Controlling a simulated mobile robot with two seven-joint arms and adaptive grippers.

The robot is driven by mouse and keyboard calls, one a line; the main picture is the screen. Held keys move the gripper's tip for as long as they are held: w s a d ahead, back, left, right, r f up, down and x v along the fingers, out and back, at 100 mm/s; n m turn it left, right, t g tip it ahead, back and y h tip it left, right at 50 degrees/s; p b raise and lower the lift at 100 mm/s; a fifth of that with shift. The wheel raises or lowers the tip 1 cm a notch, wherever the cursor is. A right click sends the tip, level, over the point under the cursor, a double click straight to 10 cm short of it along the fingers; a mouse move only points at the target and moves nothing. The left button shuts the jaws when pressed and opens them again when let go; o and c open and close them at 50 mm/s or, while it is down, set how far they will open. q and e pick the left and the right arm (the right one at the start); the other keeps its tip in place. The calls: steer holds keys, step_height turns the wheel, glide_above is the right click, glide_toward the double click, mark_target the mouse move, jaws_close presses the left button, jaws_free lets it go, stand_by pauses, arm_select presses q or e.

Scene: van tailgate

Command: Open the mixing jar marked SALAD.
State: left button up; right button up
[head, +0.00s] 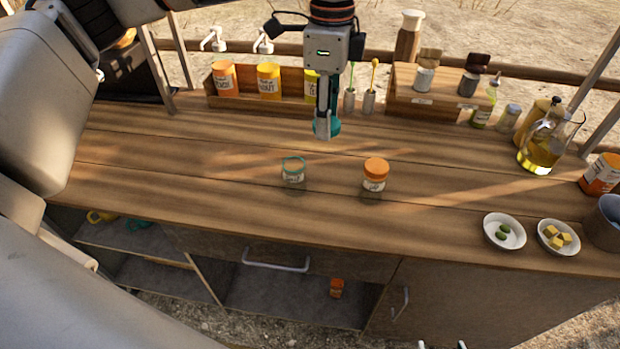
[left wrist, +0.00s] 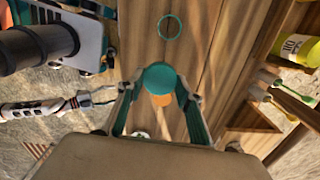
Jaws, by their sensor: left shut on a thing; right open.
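A small clear jar (head: 293,172) with a teal rim and a white label stands upright on the counter. Its top looks open, and its label is too small to read surely. In the left wrist view its rim shows as a teal ring (left wrist: 169,27). My left gripper (head: 323,127) is shut on a teal lid (left wrist: 160,76), held above the counter, behind the jar and apart from it. A similar jar with an orange lid (head: 375,168) stands closed to the right. My right gripper (head: 441,346) shows only its open fingertips at the bottom edge.
A wooden rack with orange and yellow tubs (head: 268,82) and a wooden box (head: 437,95) stand at the back. An oil jug (head: 540,150) and two small bowls (head: 504,231) are at the right. The counter's middle left is clear. Below are a drawer handle (head: 276,266) and open shelves.

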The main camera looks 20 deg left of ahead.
mark_target(323, 197)
arm_select(q)
steer(key=shift+f, duration=0.3)
step_height(323, 197, down, 19)
steer(key=shift+f, duration=0.1)
steer(key=shift+f, duration=0.15)
steer(key=shift+f, duration=0.1)
steer(key=o, duration=1.2)
steer(key=shift+o, duration=0.2)
